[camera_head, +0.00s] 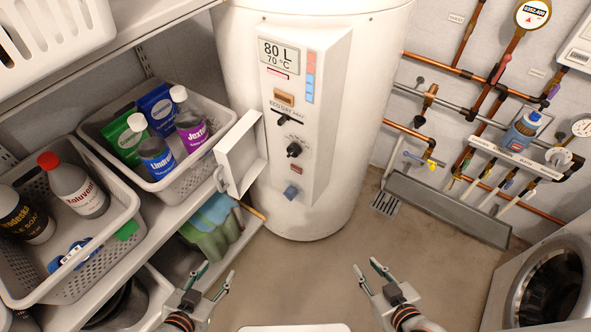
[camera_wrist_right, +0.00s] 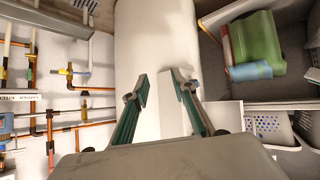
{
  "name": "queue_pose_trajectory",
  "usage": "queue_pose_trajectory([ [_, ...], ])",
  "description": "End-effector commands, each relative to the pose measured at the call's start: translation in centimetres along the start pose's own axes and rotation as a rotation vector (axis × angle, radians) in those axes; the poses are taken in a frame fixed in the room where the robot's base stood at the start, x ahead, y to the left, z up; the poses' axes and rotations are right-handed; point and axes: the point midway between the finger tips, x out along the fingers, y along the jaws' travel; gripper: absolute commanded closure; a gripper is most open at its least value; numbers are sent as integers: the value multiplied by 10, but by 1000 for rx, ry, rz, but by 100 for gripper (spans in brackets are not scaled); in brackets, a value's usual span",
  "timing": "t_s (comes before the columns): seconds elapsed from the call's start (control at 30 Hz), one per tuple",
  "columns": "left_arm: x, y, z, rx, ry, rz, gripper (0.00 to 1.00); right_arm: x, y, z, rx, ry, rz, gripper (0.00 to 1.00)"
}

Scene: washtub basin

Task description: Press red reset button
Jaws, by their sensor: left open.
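The white water heater (camera_head: 318,212) stands at the back centre, with a control panel (camera_head: 318,110) on its front. A small dark red button-like part (camera_head: 296,169) sits low on this panel, below a black knob (camera_head: 294,149) and above a blue knob (camera_head: 291,191). My left gripper (camera_head: 217,271) is open and empty, low in front of the shelf. My right gripper (camera_head: 366,267) is open and empty above the floor, apart from the heater. In the right wrist view its spread fingers (camera_wrist_right: 160,88) show against the white heater; the red part is not visible there.
A white hinged cover (camera_head: 240,155) sticks out left of the panel. The shelf at left holds baskets (camera_head: 172,189) with bottles and boxes. Copper pipes (camera_head: 470,75) run along the right wall. A washing machine (camera_head: 553,285) stands at lower right. The floor (camera_head: 320,275) between is clear.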

Motion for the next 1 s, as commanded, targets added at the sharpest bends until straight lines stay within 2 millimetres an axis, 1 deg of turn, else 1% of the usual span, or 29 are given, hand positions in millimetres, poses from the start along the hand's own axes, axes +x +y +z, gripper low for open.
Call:
queue_pose_trajectory([
  [0.03,0,0,0,0,0,0,57,0,0,0,0,1,0,91],
  [0.07,0,0,0,0,0,0,57,0,0,0,0,1,0,99],
  [0.1,0,0,0,0,0,0,57,0,0,0,0,1,0,100],
  [1.0,0,0,0,0,1,0,57,0,-1,3,0,-5,-1,100],
])
